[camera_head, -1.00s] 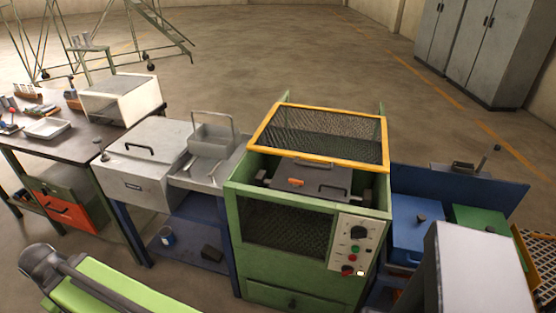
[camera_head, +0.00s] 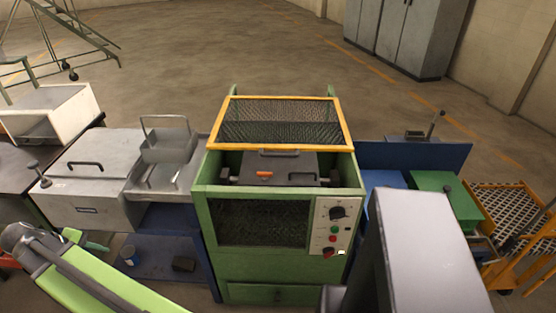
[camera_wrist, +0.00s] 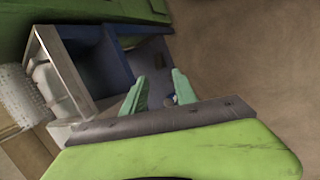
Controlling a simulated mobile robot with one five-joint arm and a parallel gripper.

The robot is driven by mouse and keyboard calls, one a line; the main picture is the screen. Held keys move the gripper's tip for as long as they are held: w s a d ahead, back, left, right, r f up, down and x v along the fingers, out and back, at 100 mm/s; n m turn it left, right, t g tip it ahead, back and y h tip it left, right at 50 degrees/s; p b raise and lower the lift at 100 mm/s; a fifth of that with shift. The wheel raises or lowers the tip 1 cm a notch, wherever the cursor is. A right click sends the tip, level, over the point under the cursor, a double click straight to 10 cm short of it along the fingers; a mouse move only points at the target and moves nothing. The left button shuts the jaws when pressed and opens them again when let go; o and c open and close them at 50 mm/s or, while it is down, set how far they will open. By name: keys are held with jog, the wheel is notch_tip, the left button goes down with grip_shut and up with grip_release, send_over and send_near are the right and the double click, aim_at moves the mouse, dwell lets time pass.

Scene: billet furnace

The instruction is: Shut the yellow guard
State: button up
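The yellow guard (camera_head: 280,121), a yellow frame filled with dark mesh, is on the green machine (camera_head: 204,222) in the head view. It stands raised and tilted over the rear of the machine's open top. A dark plate with a handle (camera_head: 280,168) and a small orange piece (camera_head: 264,174) show in the opening below. My gripper (camera_wrist: 159,88) shows in the wrist view with its two green fingers apart and nothing between them. It is away from the guard, which I cannot make out in the wrist view.
A control panel (camera_head: 332,228) with a black knob and buttons is on the machine's front right. A grey lidded box (camera_head: 85,195) and small tray (camera_head: 167,146) stand to the left. Blue and green boxes (camera_head: 435,201) and a yellow cart (camera_head: 508,212) are to the right. Open floor lies behind.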

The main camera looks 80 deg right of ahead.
jog(key=s+d+r+m+g+h+b, duration=0.15)
jog(key=s+d, duration=0.25)
jog(key=d, duration=0.6)
jog(key=s+d+r+g+h, duration=0.2)
jog(key=s+d+r+g, duration=0.15)
jog(key=d, duration=0.65)
jog(key=s+d+r+g, duration=0.1)
jog(key=s+d+r, duration=0.1)
jog(key=s+d, duration=0.2)
jog(key=s+d+r+m+g+b, duration=0.1)
jog(key=s+d+r+g, duration=0.1)
jog(key=s+d, duration=0.3)
jog(key=s+d+r+g, duration=0.1)
jog(key=s+d+r, duration=0.1)
jog(key=s+d, duration=0.2)
jog(key=shift+s+d+r+m+g+h, duration=0.1)
jog(key=shift+s+d+m+g+h, duration=0.15)
jog(key=shift+s+d+m+g, duration=0.25)
jog(key=m+g+y+b, duration=0.2)
send_near(275, 156)
jog(key=v, duration=0.6)
jog(key=b+x, duration=0.3)
jog(key=x, duration=1.5)
jog(key=shift+r, duration=0.1)
jog(key=shift+w, duration=0.1)
grip_shut()
